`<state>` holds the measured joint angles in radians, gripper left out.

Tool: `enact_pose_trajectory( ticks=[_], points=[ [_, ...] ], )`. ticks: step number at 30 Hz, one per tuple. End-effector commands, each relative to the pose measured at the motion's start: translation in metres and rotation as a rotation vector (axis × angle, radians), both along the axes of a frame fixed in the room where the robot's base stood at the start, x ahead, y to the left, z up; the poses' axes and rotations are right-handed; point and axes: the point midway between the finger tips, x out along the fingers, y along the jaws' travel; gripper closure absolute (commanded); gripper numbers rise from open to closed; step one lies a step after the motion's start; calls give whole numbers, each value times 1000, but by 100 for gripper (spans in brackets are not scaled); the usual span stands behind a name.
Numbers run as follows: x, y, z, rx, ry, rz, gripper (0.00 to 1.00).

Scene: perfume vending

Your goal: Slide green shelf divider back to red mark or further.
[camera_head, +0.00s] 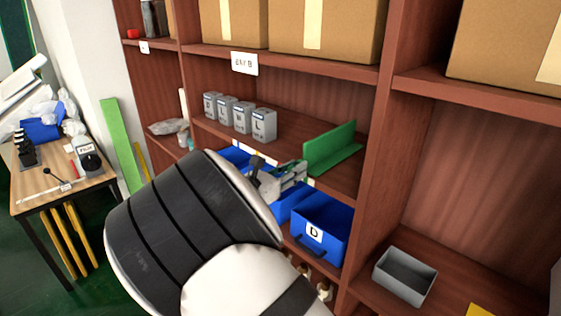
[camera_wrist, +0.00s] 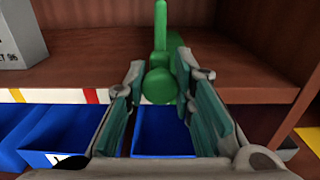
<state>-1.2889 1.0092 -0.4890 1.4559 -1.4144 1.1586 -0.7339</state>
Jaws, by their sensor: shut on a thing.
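The green shelf divider (camera_head: 331,148) stands upright on the middle shelf, to the right of a row of grey boxes. In the wrist view its round knob (camera_wrist: 160,87) and thin upright panel (camera_wrist: 160,28) stick out at the shelf's front edge. My gripper (camera_head: 299,171) is at that edge, with its fingers on either side of the knob, shut on the divider. The red mark (camera_wrist: 91,96) is on the pale edge strip, left of the knob and apart from it in the wrist view.
Several grey boxes (camera_head: 241,119) stand left of the divider, with bare shelf between. Blue bins, one marked D (camera_head: 320,230), are below the shelf edge. A wooden upright (camera_head: 375,150) bounds the shelf on the right. A grey tray (camera_head: 405,275) sits lower right.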

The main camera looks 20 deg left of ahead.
Motion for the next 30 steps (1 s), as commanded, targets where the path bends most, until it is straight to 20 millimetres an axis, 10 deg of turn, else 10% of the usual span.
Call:
enact_pose_trajectory(
  ticks=[17, 18, 20, 30],
  points=[
    [-5, -10, 1, 0, -2, 3, 100],
    [-5, -10, 1, 0, -2, 3, 72],
    [-5, -10, 1, 0, -2, 3, 59],
    [-5, -9, 0, 1, -1, 3, 56]
  ],
)
